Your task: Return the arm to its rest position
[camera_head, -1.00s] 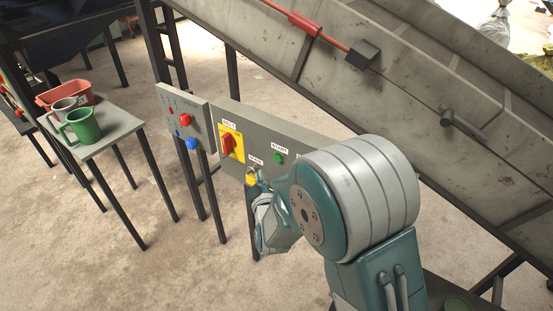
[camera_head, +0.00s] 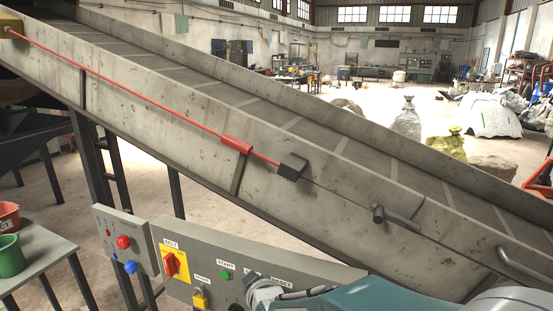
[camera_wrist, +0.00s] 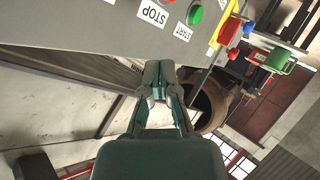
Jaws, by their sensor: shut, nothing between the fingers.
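My arm (camera_head: 400,293) lies low along the bottom edge of the head view, in front of the lower part of the grey control panel (camera_head: 200,257). Its grey wrist end covers some of the panel's labels, and its fingers are not clear there. In the wrist view my gripper (camera_wrist: 160,80) has its fingertips together with nothing between them. The panel (camera_wrist: 80,22) fills the top of that view, tilted, with STOP and START labels. The fingertips appear below the panel's edge in that picture; I cannot tell the gap.
A sloping conveyor (camera_head: 330,170) with a red pull cord crosses behind the panel. The panel carries a red rotary switch (camera_head: 171,264), a green button (camera_head: 226,274) and a yellow padlock (camera_head: 200,299). A small table (camera_head: 40,250) at left holds a green mug (camera_head: 10,258).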

